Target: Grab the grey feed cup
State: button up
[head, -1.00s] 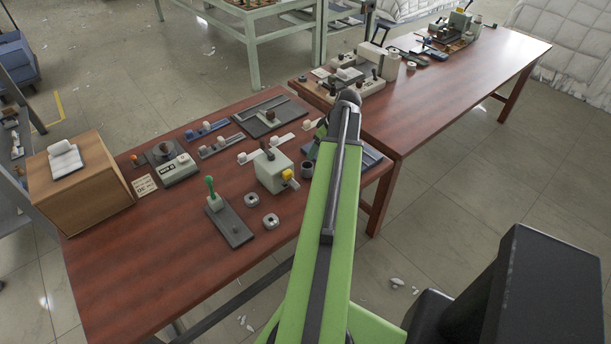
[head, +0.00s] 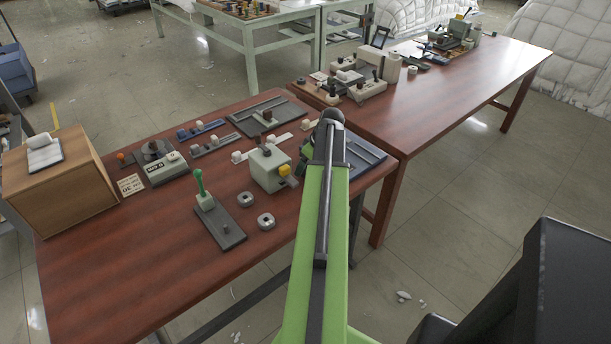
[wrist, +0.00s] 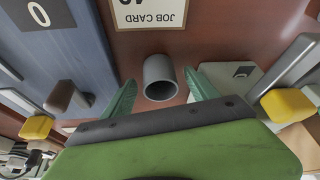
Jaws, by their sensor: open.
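The grey feed cup (wrist: 158,82) is a hollow cylinder on the red-brown table, in the upper middle of the wrist view. Its open end faces the camera. My gripper (wrist: 160,79) is open, with one green finger on each side of the cup. I cannot tell whether either finger touches it. In the head view my gripper is mostly behind my arm, over the near table's right part, and I cannot make out the cup there.
A job card (wrist: 150,14) lies just beyond the cup. A blue-grey plate (wrist: 62,55) is left of it, and a pale block with a yellow knob (wrist: 288,104) is right. In the head view, a pale machine (head: 269,168) stands left of my arm. The front left tabletop (head: 130,250) is clear.

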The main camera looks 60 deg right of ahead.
jog(key=shift+r, duration=0.1)
jog(key=shift+c, duration=0.2)
grip_shut()
jog(key=r+p, duration=0.1)
jog(key=p, duration=0.1)
jog(key=r+p, duration=0.1)
jog(key=r, duration=0.1)
jog(key=r+p, duration=0.2)
jog(key=shift+s+a+r+p, duration=0.2)
jog(key=shift+s+p, duration=0.1)
jog(key=shift+s, duration=0.1)
jog(key=s+a+r+p, duration=0.3)
jog(key=s+r+p, duration=0.2)
jog(key=s, duration=0.5)
jog(key=shift+a+r+p, duration=0.3)
